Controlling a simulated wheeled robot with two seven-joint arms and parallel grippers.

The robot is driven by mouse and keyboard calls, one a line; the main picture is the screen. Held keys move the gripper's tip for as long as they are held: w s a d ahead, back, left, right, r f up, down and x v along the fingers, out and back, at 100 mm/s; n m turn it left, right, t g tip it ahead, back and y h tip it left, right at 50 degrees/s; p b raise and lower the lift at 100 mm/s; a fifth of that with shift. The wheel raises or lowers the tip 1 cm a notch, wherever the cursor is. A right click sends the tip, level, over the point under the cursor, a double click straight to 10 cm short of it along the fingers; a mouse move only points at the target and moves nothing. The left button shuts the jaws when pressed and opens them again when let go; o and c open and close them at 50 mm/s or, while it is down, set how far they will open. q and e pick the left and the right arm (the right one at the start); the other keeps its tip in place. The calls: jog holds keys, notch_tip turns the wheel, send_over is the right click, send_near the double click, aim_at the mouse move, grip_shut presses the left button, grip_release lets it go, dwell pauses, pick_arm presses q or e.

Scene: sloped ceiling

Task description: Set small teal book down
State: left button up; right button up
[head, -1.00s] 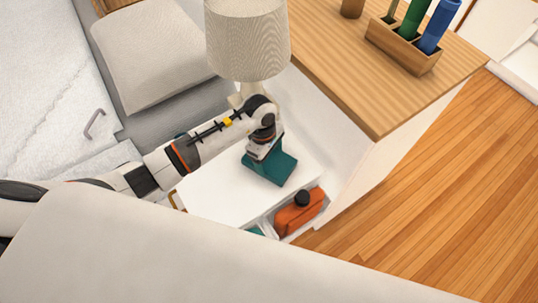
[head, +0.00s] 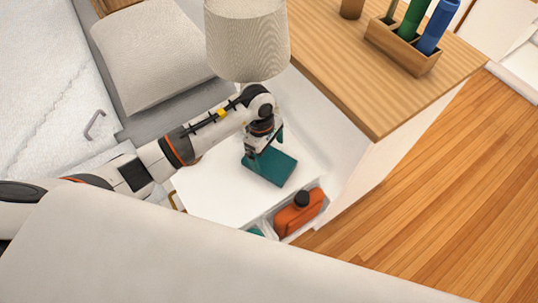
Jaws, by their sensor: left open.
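The small teal book (head: 272,168) lies flat on the white nightstand top (head: 215,191), beside the lamp. My left gripper (head: 262,148) is open just above the far left part of the book. Its fingers partly hide that end of the book. Whether a finger still touches the book is too small to tell. My right gripper is not in view.
A lamp with a beige shade (head: 247,40) stands close behind my left gripper. An orange bottle with a black cap (head: 298,214) sits in an open compartment at the front. A wooden desk (head: 400,95) rises on the right. Bare white surface lies left of the book.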

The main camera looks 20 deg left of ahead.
aim_at(264, 157)
pick_arm(q)
notch_tip(264, 157, up, 9)
jog(key=a, duration=0.1)
jog(key=shift+w+a, duration=0.15)
jog(key=shift+f, duration=0.15)
dwell(0.4)
